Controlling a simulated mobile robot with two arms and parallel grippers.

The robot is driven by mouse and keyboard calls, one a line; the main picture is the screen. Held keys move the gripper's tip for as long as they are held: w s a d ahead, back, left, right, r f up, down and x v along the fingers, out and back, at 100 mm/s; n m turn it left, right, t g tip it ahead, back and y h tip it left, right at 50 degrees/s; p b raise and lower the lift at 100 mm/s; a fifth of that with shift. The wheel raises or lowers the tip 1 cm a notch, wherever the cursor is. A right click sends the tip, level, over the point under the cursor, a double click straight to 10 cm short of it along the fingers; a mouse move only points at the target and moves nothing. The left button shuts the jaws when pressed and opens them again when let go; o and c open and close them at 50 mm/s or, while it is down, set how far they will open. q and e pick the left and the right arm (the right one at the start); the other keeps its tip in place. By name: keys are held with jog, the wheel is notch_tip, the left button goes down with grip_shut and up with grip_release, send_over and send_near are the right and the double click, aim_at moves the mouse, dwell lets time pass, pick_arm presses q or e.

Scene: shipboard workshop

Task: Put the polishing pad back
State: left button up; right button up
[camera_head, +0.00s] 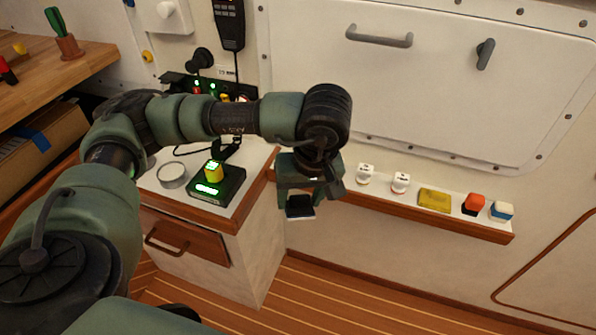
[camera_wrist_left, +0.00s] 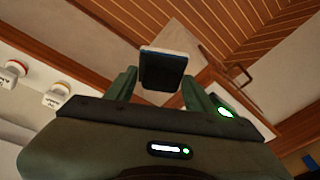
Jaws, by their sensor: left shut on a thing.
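My left gripper (camera_head: 303,192) is shut on a small block with a dark face and a pale rim, which looks like the polishing pad (camera_head: 300,207). It hangs in the air in front of the wall, right of the white-topped cabinet. In the left wrist view the pad (camera_wrist_left: 163,70) sits between the two fingertips, its dark square face showing. A narrow wall shelf (camera_head: 450,218) runs to the right of the gripper. My right gripper is not in view.
The cabinet top carries a round tin (camera_head: 172,175) and a green-lit device (camera_head: 216,181). The floor below is clear.

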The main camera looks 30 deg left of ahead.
pick_arm(q)
jog(key=a+f+m+t+b, duration=0.1)
jog(key=a+f+t+b, duration=0.2)
jog(key=a, duration=0.4)
jog(key=shift+m, duration=0.3)
jog(key=w+a+f, duration=0.1)
jog(key=w+a, duration=0.1)
jog(key=w, duration=0.4)
jog(key=w+a+b, duration=0.1)
jog(key=w+a, duration=0.1)
jog(key=w, duration=0.4)
jog(key=w+a+f, duration=0.1)
jog(key=w+a, duration=0.1)
jog(key=w, duration=0.4)
jog(key=shift+w+f, duration=0.3)
notch_tip(320, 180, down, 4)
jog(key=shift+r+b, duration=0.1)
jog(key=shift+b, duration=0.35)
jog(key=shift+w+f, duration=0.15)
jog(key=shift+f, duration=0.3)
jog(key=o, duration=1.4)
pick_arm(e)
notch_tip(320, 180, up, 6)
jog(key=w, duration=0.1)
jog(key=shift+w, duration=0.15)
pick_arm(q)
jog(key=shift+r, duration=0.15)
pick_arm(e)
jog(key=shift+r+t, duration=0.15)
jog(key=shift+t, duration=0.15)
